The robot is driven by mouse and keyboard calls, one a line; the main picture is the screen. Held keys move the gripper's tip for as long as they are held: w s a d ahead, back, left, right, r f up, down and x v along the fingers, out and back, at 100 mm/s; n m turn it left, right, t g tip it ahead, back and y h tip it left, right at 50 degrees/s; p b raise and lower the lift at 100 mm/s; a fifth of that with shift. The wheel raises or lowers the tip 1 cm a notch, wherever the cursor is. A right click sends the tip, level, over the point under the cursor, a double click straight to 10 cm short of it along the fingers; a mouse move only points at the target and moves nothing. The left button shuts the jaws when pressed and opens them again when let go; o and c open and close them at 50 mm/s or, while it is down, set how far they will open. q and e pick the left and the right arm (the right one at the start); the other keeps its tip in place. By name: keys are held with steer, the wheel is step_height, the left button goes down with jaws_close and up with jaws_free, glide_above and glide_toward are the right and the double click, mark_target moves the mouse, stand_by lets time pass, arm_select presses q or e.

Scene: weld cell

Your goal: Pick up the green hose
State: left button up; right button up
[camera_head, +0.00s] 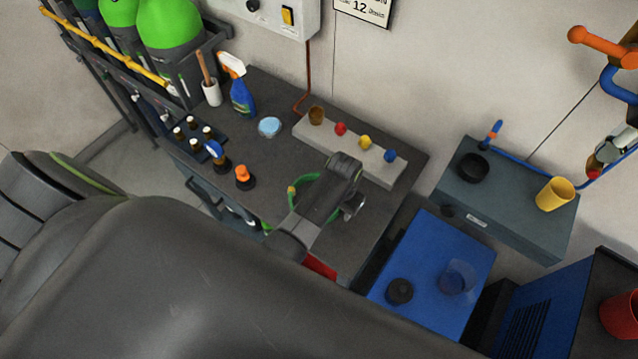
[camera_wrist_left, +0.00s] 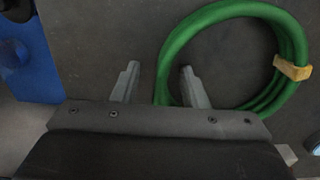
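The green hose (camera_head: 303,181) lies coiled on the dark grey bench top (camera_head: 266,176), partly hidden behind my left arm in the head view. In the left wrist view the green hose (camera_wrist_left: 238,10) is a loop on the right with a yellow band around its right side. My left gripper (camera_wrist_left: 158,75) is open, its two fingers apart. I cannot tell whether the finger touches the hose. My right gripper does not show.
A pale block (camera_head: 377,166) with several coloured knobs lies behind the hose. A spray bottle (camera_head: 241,97), a light blue round item (camera_head: 269,127) and an orange-topped item (camera_head: 244,178) stand to the left. A blue cabinet top (camera_head: 428,258) and a yellow cup (camera_head: 555,194) are right.

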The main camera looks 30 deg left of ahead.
arm_select(q)
steer(key=shift+s+a+r, duration=0.1)
steer(key=shift+s, duration=0.05)
steer(key=c, duration=0.7)
jaws_close()
steer(key=shift+w+r, duration=0.25)
steer(key=shift+r, duration=0.35)
step_height(320, 180, up, 9)
steer(key=shift+s+f+b, duration=0.1)
steer(key=shift+s+b, duration=0.05)
steer(key=shift+b, duration=0.75)
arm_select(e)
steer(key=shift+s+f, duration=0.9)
